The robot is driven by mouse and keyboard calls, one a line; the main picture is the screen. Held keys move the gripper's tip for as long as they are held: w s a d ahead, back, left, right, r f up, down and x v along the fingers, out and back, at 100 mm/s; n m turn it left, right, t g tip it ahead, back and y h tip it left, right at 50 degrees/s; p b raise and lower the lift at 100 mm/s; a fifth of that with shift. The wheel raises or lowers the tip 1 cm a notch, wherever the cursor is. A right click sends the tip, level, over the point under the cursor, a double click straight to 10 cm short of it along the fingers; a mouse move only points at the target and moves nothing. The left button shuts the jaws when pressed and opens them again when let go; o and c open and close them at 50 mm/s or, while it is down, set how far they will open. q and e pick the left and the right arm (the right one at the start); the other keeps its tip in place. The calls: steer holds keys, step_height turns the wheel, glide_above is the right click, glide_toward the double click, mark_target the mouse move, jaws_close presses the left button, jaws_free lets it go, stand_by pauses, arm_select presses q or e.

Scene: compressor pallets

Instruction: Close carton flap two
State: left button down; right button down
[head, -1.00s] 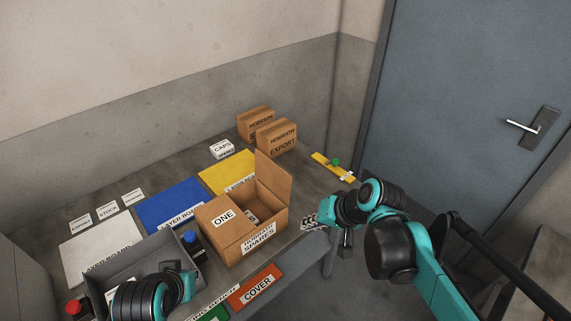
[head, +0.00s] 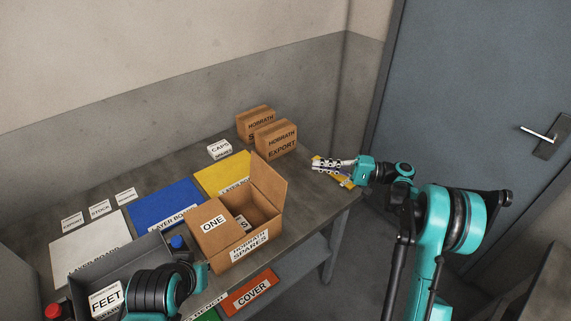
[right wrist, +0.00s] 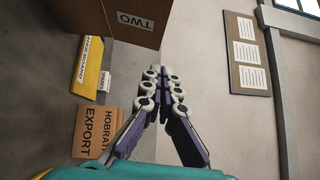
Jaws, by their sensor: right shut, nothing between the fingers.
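The open carton (head: 232,258), labelled HOBRATH SPARES, stands at the bench's front edge. Its flap one (head: 211,221), marked ONE, lies folded over the left part of the opening. Flap two (head: 270,182) stands upright on the right side; its TWO label shows on the brown panel in the right wrist view (right wrist: 110,18). My right gripper (head: 318,165) is shut and empty, to the right of flap two and apart from it; its closed fingers also show in the right wrist view (right wrist: 163,75). My left arm is at the bottom left, and its fingertips are not clearly seen.
Two closed HOBRATH cartons (head: 276,138) stand behind the open carton, with a CAPS box (head: 219,149) nearby. Blue (head: 165,206) and yellow (head: 222,172) boards lie left. A grey bin (head: 90,275) holds a FEET box (head: 106,298). A yellow strip (head: 348,183) lies under my right arm.

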steer(key=a+r+b, duration=0.1)
steer(key=a+b, duration=0.2)
steer(key=a, duration=1)
steer(key=shift+s+b, duration=0.3)
steer(key=shift+s, duration=0.1)
steer(key=shift+s+a+r+p, duration=0.2)
steer(key=shift+a+r+p, duration=0.1)
steer(key=shift+p, duration=0.1)
steer(key=s+a+f+n+t+h+p, duration=0.3)
steer(key=s+a+f+n+h+p, duration=0.3)
steer(key=a+h, duration=0.5)
steer(key=shift+s+a+f+n+h, duration=0.3)
steer(key=shift+s+a+f+n, duration=0.25)
steer(key=shift+s+n, duration=0.85)
stand_by(0.3)
